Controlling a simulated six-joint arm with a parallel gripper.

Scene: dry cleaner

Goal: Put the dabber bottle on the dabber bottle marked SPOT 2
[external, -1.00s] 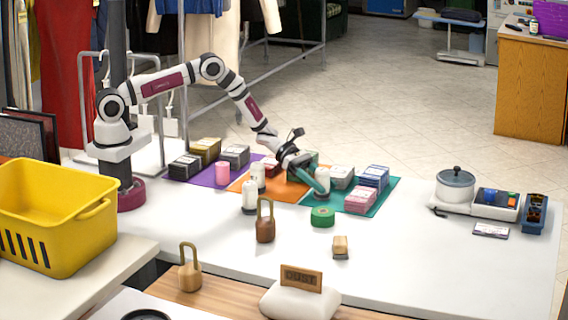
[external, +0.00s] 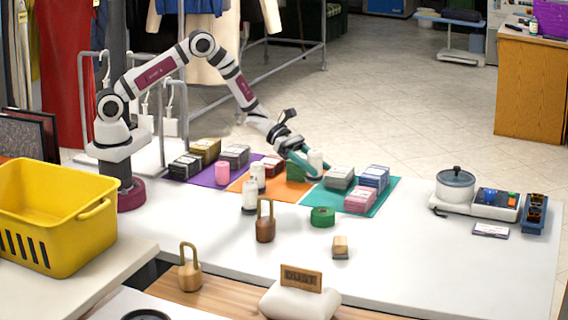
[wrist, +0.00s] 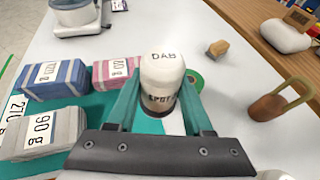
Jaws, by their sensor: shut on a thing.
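My gripper (external: 306,168) is shut on a white dabber bottle (external: 315,160), which is held over the border of the orange and teal mats. In the wrist view this bottle (wrist: 162,75) is upright between the two teal fingers, with DAB on its top and SPOT on its side; any number is not readable. Two similar white bottles stand left of my gripper: one (external: 258,176) at the orange mat and one (external: 249,198) on the white table in front of it. Their markings are too small to read.
Grey blocks (external: 339,177), blue blocks (external: 372,178) and pink blocks (external: 360,200) stand on the teal mat (external: 384,198). A green roll (external: 322,216), a brown padlock-shaped weight (external: 265,226) and a pink cylinder (external: 222,172) stand nearby. The white table is clear at centre right.

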